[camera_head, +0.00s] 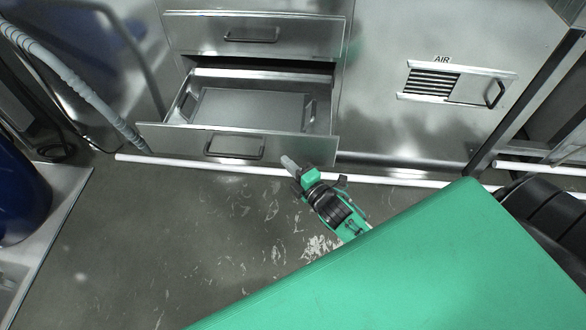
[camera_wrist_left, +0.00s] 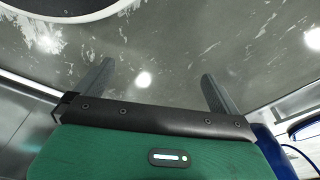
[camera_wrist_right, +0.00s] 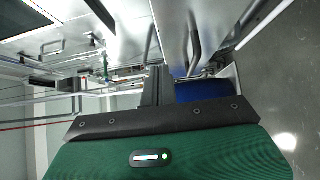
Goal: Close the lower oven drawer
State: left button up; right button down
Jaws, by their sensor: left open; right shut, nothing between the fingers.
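The lower oven drawer (camera_head: 285,148) is pulled out in the head view, and its empty-looking inside shows from above. Its front carries a bar handle (camera_head: 234,146). My right gripper (camera_head: 288,162) is shut and empty, right of that handle by the lower edge of the drawer front. I cannot tell whether it touches the front. In the right wrist view, its closed fingers (camera_wrist_right: 158,86) point along a metal panel with a bar handle, which appears to be the drawer front (camera_wrist_right: 173,25). My left gripper (camera_wrist_left: 155,85) is open and empty over the floor, outside the head view.
The upper drawer (camera_head: 300,35) is shut above the open one. A metal panel marked AIR (camera_head: 400,120) with a vent is on the right. A white pipe (camera_head: 380,179) runs along the cabinet base. A grey hose (camera_head: 75,80) and blue drum (camera_head: 20,200) are left. Floor in front is clear.

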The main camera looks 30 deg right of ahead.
aim_at(272, 134)
jog(key=w, duration=0.7)
jog(key=shift+w+d, duration=0.25)
jog(key=shift+w, duration=0.1)
jog(key=shift+w+d, duration=0.3)
jog(key=shift+w, duration=0.1)
pick_arm(q)
jog(key=shift+s+f, duration=0.25)
jog(key=shift+f, duration=0.45)
pick_arm(e)
jog(key=shift+w, duration=0.1)
pick_arm(q)
jog(key=shift+w, duration=0.15)
pick_arm(e)
jog(key=shift+d, duration=0.15)
